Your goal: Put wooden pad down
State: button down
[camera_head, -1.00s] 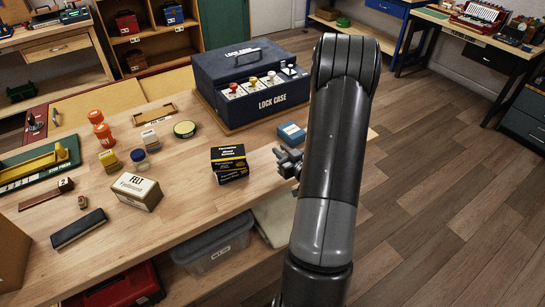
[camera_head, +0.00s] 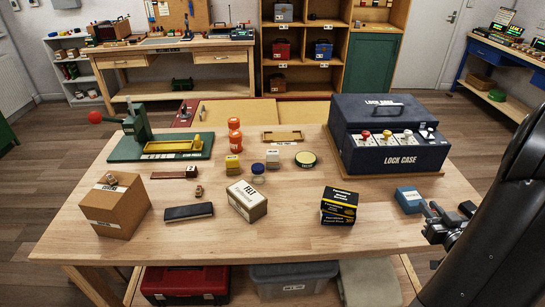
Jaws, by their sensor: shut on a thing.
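My gripper (camera_head: 440,218) is at the right end of the workbench (camera_head: 300,240), just right of the small blue box (camera_head: 408,199). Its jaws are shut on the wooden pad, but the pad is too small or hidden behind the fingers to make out. My dark arm fills the right edge of the view. A small wooden piece (camera_head: 198,190) lies on the bench by the dark flat block. A long brown strip (camera_head: 170,175) lies behind it.
The lock case (camera_head: 388,140) stands at the back right. The black and yellow box (camera_head: 339,206), felt box (camera_head: 246,201), cardboard box (camera_head: 114,206) and green press (camera_head: 160,145) stand on the bench. Bare wood shows along the front and between the felt box and yellow-black box.

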notch_tip(320, 180, up, 16)
jog(key=w+a+n+g+y, duration=0.1)
jog(key=w+a+n+y, duration=0.4)
jog(key=w+a, duration=1.3)
jog(key=w+a+n+g+y, duration=0.1)
jog(key=w+a+y, duration=0.25)
jog(key=a, duration=0.75)
jog(key=w+a+n+g+y, duration=0.2)
jog(key=w+a, duration=0.2)
jog(key=a, duration=0.7)
jog(key=n+g+y, duration=0.5)
jog(key=g, duration=0.1)
send_over(102, 193)
jog(key=shift+h, duration=0.25)
jog(key=f, duration=1.2)
jog(key=shift+d+f, duration=0.15)
jog(key=shift+d, duration=0.1)
jog(key=shift+a+f, duration=0.25)
jog(key=shift+f, duration=0.15)
jog(key=shift+f+n, duration=0.3)
jog(key=shift+f, duration=1.45)
